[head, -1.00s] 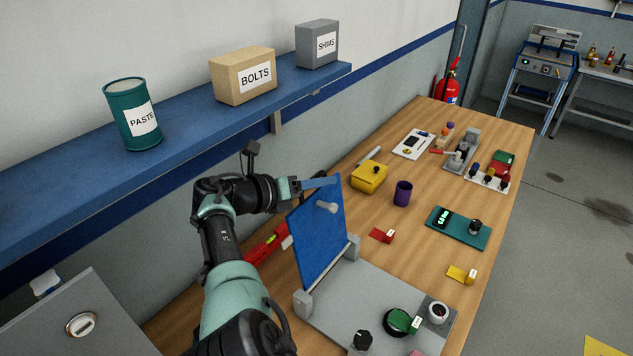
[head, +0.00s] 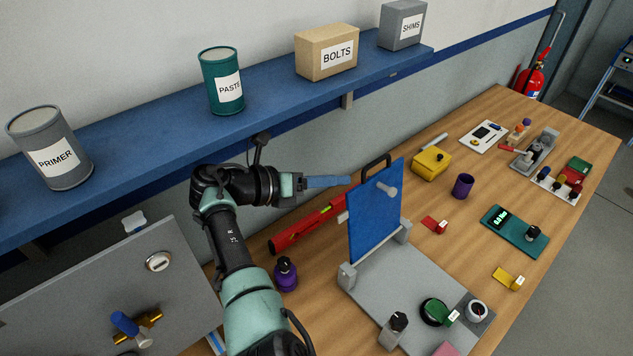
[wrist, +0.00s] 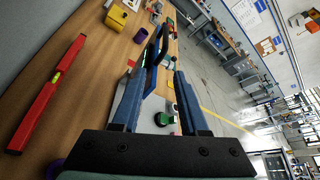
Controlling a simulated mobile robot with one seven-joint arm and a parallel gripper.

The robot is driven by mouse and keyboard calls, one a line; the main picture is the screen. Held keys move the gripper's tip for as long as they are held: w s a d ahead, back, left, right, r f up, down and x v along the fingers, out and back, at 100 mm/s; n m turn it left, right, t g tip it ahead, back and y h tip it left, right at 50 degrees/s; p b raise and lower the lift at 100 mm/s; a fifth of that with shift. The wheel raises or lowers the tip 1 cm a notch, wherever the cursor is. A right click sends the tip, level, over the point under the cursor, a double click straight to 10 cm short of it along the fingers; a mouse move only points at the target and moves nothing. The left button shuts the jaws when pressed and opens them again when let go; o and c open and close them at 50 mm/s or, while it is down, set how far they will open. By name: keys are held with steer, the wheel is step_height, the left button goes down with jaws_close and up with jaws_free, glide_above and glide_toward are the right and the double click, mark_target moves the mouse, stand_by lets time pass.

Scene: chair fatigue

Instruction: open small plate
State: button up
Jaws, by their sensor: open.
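The small plate is a blue panel (head: 376,215) that stands upright, hinged at its lower edge on a grey base (head: 400,290). It has a dark handle (head: 376,162) on its top edge and a pale knob (head: 387,190) on its face. In the wrist view the blue panel (wrist: 150,75) shows nearly edge-on beyond the fingers. My gripper (head: 346,181) is at the panel's left, near its upper part, with a small apparent gap. In the wrist view my gripper (wrist: 157,75) has its two blue fingers apart with nothing held.
A blue shelf (head: 270,95) with cans and boxes runs above. A yellow box (head: 432,163) and purple cup (head: 463,186) stand behind the panel.

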steer(key=shift+s+a, duration=0.3)
steer(key=shift+a, duration=0.35)
steer(key=shift+s+a, duration=0.3)
steer(key=shift+a, duration=0.35)
